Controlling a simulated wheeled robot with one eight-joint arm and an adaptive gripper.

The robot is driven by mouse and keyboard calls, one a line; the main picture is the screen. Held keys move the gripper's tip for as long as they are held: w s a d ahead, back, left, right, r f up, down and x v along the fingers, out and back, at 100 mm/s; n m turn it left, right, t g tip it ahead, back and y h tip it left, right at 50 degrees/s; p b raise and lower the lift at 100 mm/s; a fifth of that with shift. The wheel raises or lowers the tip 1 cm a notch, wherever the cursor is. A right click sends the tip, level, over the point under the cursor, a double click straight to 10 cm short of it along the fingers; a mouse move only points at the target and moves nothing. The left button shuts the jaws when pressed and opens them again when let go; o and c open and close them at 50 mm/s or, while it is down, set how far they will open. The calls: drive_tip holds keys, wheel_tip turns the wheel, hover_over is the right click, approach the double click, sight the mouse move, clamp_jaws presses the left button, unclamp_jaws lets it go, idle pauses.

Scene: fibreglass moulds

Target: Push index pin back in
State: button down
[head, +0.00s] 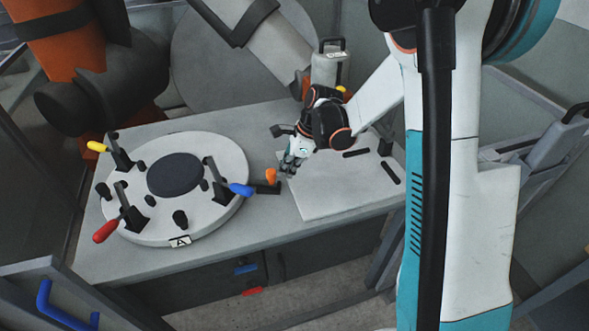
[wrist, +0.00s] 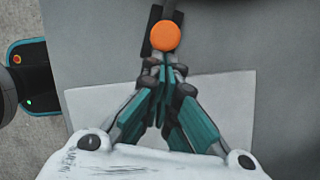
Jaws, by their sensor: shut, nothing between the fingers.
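The index pin shows as a round orange knob (head: 270,175) beside a dark block at the right edge of the round turntable (head: 222,220). In the wrist view the orange knob (wrist: 166,36) lies just beyond my fingertips, over a dark bracket (wrist: 147,47). My gripper (head: 287,168) is shut and empty, close to the right of the knob. In the wrist view my gripper's fingertips (wrist: 164,66) meet just below the knob. I cannot tell whether they touch it. The pin's shaft is hidden.
The turntable carries a dark disc (head: 175,173) and toggle clamps with yellow (head: 97,146), red (head: 105,231) and blue (head: 241,189) handles. A pale sheet (head: 325,190) with dark bars lies under my arm. The grey bench front (head: 255,235) is clear.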

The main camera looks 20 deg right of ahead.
drive_tip(key=shift+w+a, duration=0.1)
drive_tip(key=shift+a, duration=0.3)
drive_tip(key=shift+d, duration=0.1)
drive_tip(key=shift+d, duration=0.3)
drive_tip(key=d, duration=0.1)
drive_tip(key=s+d, duration=0.1)
drive_tip(key=shift+d, duration=0.3)
drive_tip(key=shift+s+d+r, duration=0.25)
drive_tip(key=shift+d+r, duration=0.4)
drive_tip(key=shift+r, duration=0.15)
drive_tip(key=w+p+v, duration=0.1)
drive_tip(key=p+v, duration=0.2)
drive_tip(key=v, duration=0.5)
drive_tip(key=shift+s, duration=0.45)
drive_tip(key=shift+r, duration=0.15)
